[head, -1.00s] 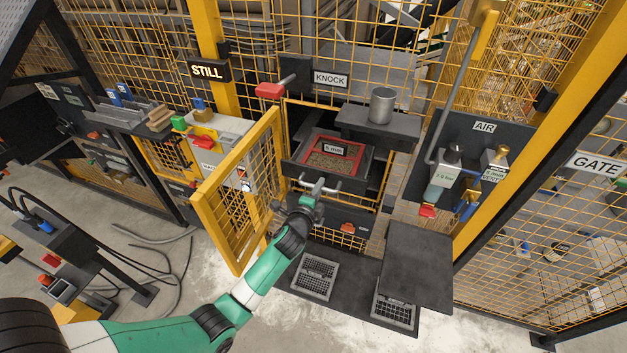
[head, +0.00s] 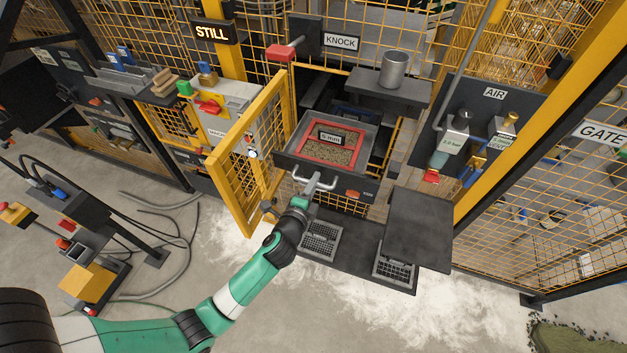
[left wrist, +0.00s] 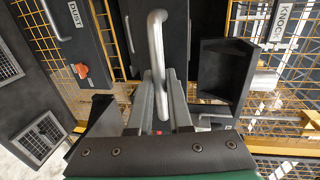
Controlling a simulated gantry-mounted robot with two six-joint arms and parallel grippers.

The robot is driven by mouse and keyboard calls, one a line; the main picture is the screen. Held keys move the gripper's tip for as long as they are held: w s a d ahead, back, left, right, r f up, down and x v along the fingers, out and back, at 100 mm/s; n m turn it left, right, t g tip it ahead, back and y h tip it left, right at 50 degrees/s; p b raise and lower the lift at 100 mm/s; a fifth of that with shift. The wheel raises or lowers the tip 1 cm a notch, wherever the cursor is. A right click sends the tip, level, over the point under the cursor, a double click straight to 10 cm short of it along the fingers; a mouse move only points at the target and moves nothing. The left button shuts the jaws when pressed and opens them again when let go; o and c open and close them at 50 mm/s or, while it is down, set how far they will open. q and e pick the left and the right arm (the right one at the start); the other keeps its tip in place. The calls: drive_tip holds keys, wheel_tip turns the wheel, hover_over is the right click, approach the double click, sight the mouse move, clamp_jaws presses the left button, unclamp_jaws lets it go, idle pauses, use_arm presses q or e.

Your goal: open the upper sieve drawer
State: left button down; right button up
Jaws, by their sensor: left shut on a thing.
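The upper sieve drawer (head: 372,153) is a dark tray with a red-framed sieve (head: 357,148) full of brown grains and a small label. It stands well out of the cabinet, behind the open yellow mesh door's opening. My left gripper (head: 312,187) is shut on the drawer's pale bar handle (head: 327,184) at the drawer's front. In the left wrist view the handle (left wrist: 157,45) runs upright between the fingers of my left gripper (left wrist: 160,95). The fingers hide part of the bar. My right gripper is not in view.
The yellow mesh door (head: 250,150) stands open just left of my arm. A shelf with a metal cup (head: 394,70) is above right. A dark slab (head: 420,225) stands at the lower right.

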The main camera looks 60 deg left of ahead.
use_arm(q)
drive_tip(key=c, duration=0.9)
unclamp_jaws()
drive_tip(key=shift+o, duration=0.2)
drive_tip(key=v, duration=1.1)
drive_tip(key=shift+s+d, duration=0.2)
drive_tip(key=shift+r, duration=0.1)
